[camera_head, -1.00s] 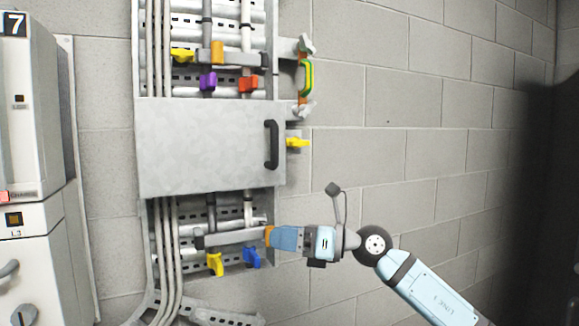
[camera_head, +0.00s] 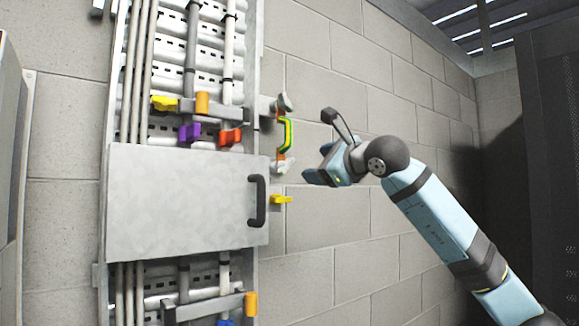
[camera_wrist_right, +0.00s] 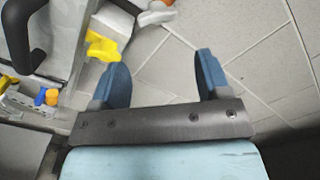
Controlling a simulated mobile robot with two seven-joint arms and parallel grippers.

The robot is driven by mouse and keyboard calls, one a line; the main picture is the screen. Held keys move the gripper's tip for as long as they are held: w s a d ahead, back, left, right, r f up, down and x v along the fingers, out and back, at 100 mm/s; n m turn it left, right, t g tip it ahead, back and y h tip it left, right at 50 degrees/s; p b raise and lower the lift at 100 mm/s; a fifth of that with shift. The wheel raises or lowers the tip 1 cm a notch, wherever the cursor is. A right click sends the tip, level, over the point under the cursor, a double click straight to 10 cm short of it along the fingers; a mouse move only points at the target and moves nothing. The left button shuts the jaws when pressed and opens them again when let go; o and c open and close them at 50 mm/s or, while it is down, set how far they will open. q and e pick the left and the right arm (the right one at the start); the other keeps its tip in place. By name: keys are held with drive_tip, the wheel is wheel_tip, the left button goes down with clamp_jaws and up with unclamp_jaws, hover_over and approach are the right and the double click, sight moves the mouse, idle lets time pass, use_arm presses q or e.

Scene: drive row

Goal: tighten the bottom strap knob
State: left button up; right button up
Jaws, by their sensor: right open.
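The bottom strap is a grey bar (camera_head: 203,308) across the cables below the metal cover, low in the head view. An orange knob (camera_head: 251,303) stands at its right end. A small orange piece (camera_wrist_right: 52,97) at the left of the right wrist view looks like this knob. My right gripper (camera_head: 318,164) is open and empty, well above and to the right of the knob, in front of the wall. Its two blue fingers stand wide apart in the right wrist view (camera_wrist_right: 160,65). My left gripper is not in view.
A metal cover (camera_head: 180,205) with a black handle (camera_head: 257,201) lies above the bottom strap. A yellow lever (camera_head: 281,199) sticks out at its right edge. A green-and-yellow handle (camera_head: 287,134) and pale knobs stand left of my gripper. Bare block wall (camera_head: 330,250) lies to the right.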

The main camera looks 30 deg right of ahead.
sight(290, 167)
drive_tip(key=w, duration=0.3)
drive_tip(key=w+p, duration=0.1)
drive_tip(key=w, duration=0.3)
drive_tip(key=w+a+p, duration=0.1)
drive_tip(key=w, duration=0.2)
drive_tip(key=shift+w, duration=0.15)
drive_tip(key=c, duration=0.6)
